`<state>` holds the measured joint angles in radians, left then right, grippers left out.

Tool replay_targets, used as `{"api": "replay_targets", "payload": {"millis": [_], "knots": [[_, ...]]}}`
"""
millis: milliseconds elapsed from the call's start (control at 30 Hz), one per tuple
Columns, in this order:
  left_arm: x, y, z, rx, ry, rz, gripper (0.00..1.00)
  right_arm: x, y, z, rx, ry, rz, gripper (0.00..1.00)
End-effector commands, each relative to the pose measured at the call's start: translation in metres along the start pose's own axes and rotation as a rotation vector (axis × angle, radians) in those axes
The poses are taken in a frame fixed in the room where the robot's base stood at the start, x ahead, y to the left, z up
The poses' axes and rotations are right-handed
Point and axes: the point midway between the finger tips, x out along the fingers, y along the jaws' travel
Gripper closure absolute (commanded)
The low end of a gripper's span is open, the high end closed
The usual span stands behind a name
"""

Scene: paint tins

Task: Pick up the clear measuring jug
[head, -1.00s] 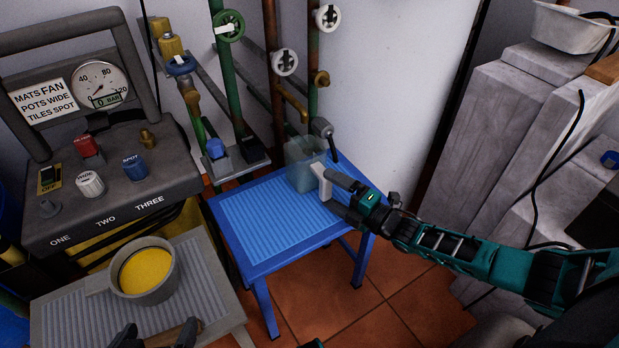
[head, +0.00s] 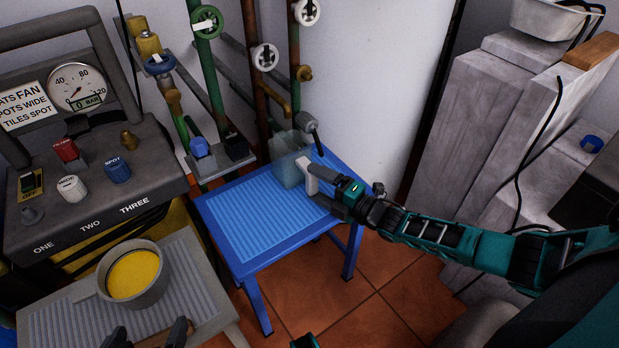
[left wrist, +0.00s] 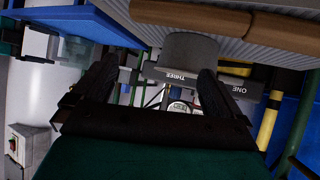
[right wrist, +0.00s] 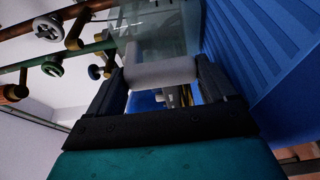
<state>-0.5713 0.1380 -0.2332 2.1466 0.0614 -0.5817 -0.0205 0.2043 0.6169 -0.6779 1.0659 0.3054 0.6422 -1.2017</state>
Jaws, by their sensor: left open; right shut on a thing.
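The clear measuring jug (head: 287,173) stands upright at the back of the blue ribbed table (head: 235,240) in the head view. Its pale handle (head: 309,176) faces my right gripper (head: 322,190), which is shut on it. In the right wrist view the handle (right wrist: 160,71) lies between my right fingers (right wrist: 160,92), with the see-through jug body (right wrist: 150,38) beyond. I cannot tell whether the jug's base touches the table. My left gripper (head: 150,336) is open and empty at the bottom left, near a grey pot; its fingers (left wrist: 153,88) show apart in the left wrist view.
The grey pot (head: 160,290) of yellow paint sits on a grey ribbed table (head: 205,275). Pipes with valve wheels (head: 207,22) rise behind the jug. A control panel (head: 95,190) stands left, grey blocks (head: 450,140) right. The blue table's front part is clear.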

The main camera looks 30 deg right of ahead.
Motion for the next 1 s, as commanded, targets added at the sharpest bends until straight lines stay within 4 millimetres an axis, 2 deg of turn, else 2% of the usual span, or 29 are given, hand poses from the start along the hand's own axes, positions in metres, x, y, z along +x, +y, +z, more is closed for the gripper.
{"api": "replay_targets", "payload": {"millis": [167, 367, 400, 567, 800, 1000], "knots": [[-0.005, -0.001, -0.008, 0.000, 0.005, -0.003, 0.00, 0.001, 0.015, 0.001, 0.000, 0.000, 0.005, 0.50], [-0.013, -0.004, -0.020, 0.000, 0.017, -0.015, 0.00, -0.001, 0.044, 0.000, -0.001, 0.000, 0.004, 0.50], [-0.012, -0.005, -0.018, 0.000, 0.019, -0.017, 0.00, -0.011, 0.037, 0.000, 0.000, 0.000, -0.002, 0.50], [-0.016, -0.007, -0.016, 0.002, 0.008, -0.025, 0.00, -0.048, 0.037, 0.000, 0.001, 0.000, -0.002, 0.50], [-0.022, -0.009, -0.020, 0.009, 0.008, -0.032, 0.00, -0.113, 0.037, 0.000, 0.001, 0.000, -0.002, 0.50], [-0.026, -0.011, -0.019, 0.012, 0.001, -0.034, 0.00, -0.154, 0.036, 0.000, 0.000, 0.000, 0.000, 0.50]]}}
